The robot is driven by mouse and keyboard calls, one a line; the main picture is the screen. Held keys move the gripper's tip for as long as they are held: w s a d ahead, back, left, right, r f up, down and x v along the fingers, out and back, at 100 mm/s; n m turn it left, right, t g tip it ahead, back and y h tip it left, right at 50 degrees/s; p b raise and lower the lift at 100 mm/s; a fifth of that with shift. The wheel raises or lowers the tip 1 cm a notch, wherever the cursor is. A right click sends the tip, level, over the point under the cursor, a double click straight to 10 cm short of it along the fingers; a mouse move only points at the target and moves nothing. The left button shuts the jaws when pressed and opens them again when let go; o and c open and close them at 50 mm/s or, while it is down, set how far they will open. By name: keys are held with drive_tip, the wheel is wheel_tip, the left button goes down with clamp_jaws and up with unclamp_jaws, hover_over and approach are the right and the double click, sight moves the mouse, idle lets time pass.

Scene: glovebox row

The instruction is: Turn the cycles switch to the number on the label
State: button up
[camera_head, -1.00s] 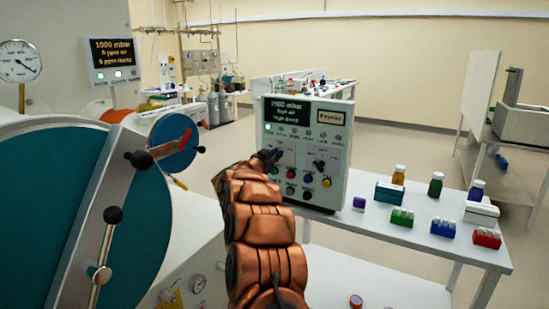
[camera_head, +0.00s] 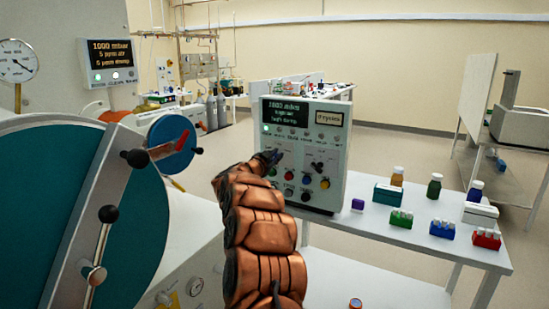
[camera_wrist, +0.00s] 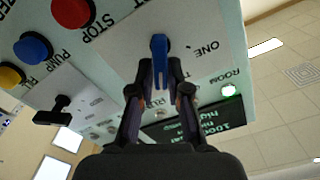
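The grey-white control panel (camera_head: 340,150) stands on the table's left end. Its cream label (camera_head: 328,118) ends in "cycles"; the number is too blurred to read surely. In the wrist view, upside down, a blue pointer switch (camera_wrist: 159,44) sits on a plate marked "ONE". My gripper (camera_wrist: 160,66) has its fingertips on either side of this blue switch; I cannot tell whether they press on it. It also shows at the panel's left side in the head view (camera_head: 273,155). A black switch (camera_wrist: 53,112) is apart from the fingers; its markings are too small to read.
Red (camera_wrist: 72,11), blue (camera_wrist: 33,48) and yellow (camera_wrist: 11,76) buttons are beside the switches. The dark display (camera_wrist: 195,122) and a lit green lamp (camera_wrist: 229,91) are close to my gripper. Bottles and coloured racks stand right of the panel; the glovebox door (camera_head: 60,215) is at left.

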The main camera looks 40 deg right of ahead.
drive_tip(key=o, duration=0.3)
drive_tip(key=shift+a, duration=0.1)
drive_tip(key=shift+v, duration=5.95)
drive_tip(key=shift+f, duration=0.1)
drive_tip(key=shift+a, duration=0.1)
